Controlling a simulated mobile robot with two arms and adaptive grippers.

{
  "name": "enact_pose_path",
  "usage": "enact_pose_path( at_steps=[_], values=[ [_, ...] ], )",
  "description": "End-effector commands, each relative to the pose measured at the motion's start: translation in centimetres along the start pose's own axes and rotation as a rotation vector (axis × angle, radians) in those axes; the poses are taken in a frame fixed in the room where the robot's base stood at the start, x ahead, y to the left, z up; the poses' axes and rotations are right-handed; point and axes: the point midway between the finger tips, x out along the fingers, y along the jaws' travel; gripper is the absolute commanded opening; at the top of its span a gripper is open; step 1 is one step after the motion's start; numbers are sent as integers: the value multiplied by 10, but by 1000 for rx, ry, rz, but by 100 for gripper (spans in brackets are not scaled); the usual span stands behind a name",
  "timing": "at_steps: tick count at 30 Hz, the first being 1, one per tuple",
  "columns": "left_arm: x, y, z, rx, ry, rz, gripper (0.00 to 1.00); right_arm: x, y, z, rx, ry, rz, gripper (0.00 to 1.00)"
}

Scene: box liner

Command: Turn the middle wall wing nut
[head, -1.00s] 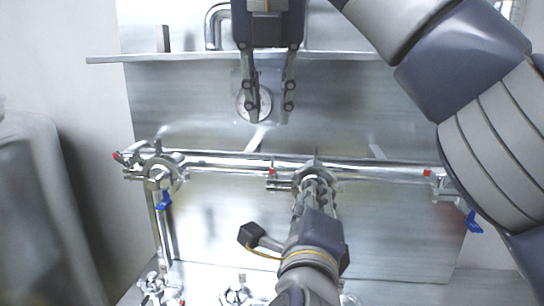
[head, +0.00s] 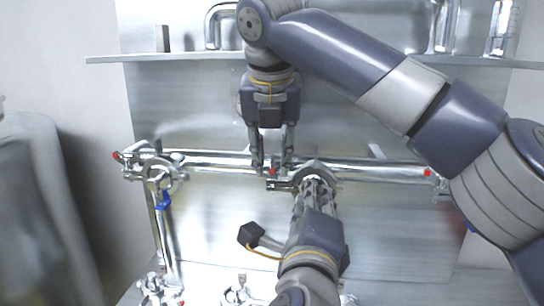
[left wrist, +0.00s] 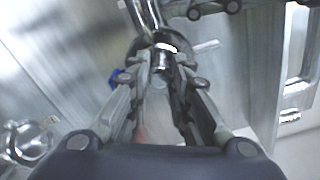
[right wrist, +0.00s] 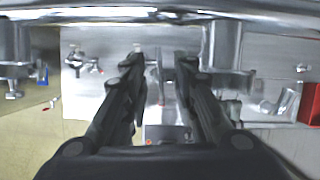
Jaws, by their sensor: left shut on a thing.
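The middle wing nut, its tip red (head: 272,171), sits on the clamp of the horizontal wall pipe, just left of the middle fitting. My right gripper (head: 272,162) points down from above, with its fingertips on either side of the red tip. In the right wrist view its fingers (right wrist: 161,62) are apart, below the pipe; I cannot make out the nut between them or whether they touch it. My left gripper (head: 318,184) reaches up from below and is shut on the middle chrome fitting (left wrist: 161,60), which shows between its fingers in the left wrist view.
The horizontal pipe (head: 390,168) runs along the metal wall, with a left clamp nut (head: 117,156) and a right one (head: 428,173). A blue handle (head: 164,201) hangs at the left fitting. A ledge (head: 180,58) crosses above. More fittings (head: 155,288) stand at the bottom.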

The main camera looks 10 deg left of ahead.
Motion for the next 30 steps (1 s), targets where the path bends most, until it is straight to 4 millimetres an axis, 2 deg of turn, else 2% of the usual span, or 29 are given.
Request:
enact_pose_path(
  at_steps=[7, 10, 11, 20, 30],
  values=[
    [0, 0, 0, 0, 0, -1, 0, 1, 0, 0, 0, 0, 0, 26],
    [0, 0, 0, 0, 0, -1, 0, 1, 0, 0, 1, 0, 0, 3],
    [0, 0, 0, 0, 0, -1, 0, 1, 0, 0, 0, 0, 0, 0],
    [0, 0, 0, 0, -1, -1, 0, 1, 1, 0, 27, 1, -11, 0],
    [0, -1, 0, 0, 0, -1, 0, 1, 4, 0, 329, 1, -135, 0]
  ],
)
